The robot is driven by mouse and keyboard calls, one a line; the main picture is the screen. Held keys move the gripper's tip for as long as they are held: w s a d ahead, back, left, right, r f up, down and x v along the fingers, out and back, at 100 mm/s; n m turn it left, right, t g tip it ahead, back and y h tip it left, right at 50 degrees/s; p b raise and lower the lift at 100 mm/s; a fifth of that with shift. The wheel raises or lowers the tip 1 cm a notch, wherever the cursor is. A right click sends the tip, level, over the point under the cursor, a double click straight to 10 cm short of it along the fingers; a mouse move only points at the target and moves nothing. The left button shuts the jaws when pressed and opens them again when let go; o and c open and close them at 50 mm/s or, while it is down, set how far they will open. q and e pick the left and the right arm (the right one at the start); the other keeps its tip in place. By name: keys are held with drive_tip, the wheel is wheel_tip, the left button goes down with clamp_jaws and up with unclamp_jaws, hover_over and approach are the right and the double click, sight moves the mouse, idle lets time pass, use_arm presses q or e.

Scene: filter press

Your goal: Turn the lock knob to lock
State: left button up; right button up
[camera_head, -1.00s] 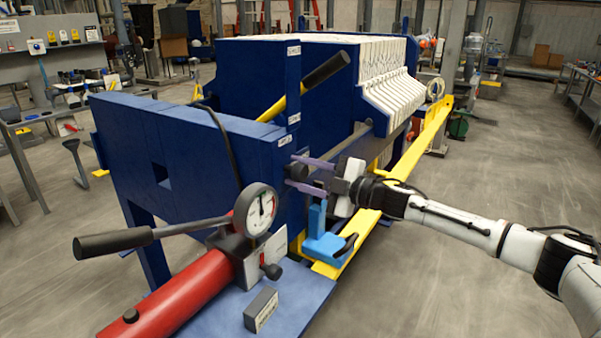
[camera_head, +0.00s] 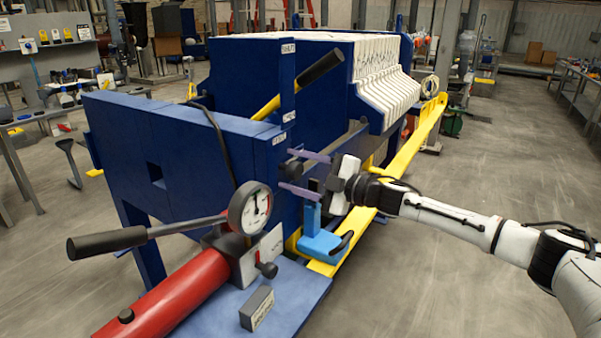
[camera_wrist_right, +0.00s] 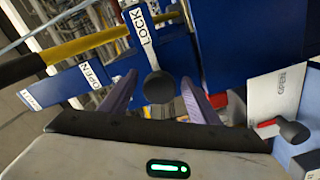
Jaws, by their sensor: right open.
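The lock knob (camera_wrist_right: 159,87) is a round black knob. In the right wrist view it sits just below the white LOCK label (camera_wrist_right: 142,30), with the OPEN label (camera_wrist_right: 92,73) to the left. In the head view the dark knob (camera_head: 294,168) is on the blue press face. My right gripper (camera_head: 286,169) is open, its two purple fingers on either side of the knob. In the right wrist view a gap shows between the knob and each finger (camera_wrist_right: 159,80). My left gripper is out of view.
A pressure gauge (camera_head: 250,208), a red cylinder (camera_head: 165,298) and a black-handled lever (camera_head: 108,242) stand at the front left. A blue bracket (camera_head: 322,241) sits just below my right gripper. A yellow rail (camera_head: 412,150) runs along the press. Open floor lies to the right.

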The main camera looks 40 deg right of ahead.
sight(300, 174)
drive_tip(key=b+v, duration=0.1)
drive_tip(key=v, duration=0.2)
drive_tip(key=b+v, duration=0.1)
drive_tip(key=v, duration=0.2)
drive_tip(key=shift+s+d+f+b, duration=0.15)
drive_tip(key=shift+s+f+b, duration=0.1)
drive_tip(key=shift+b, duration=0.1)
drive_tip(key=shift+r+v, duration=0.2)
drive_tip(key=shift+v, duration=1.6)
drive_tip(key=shift+s, duration=0.1)
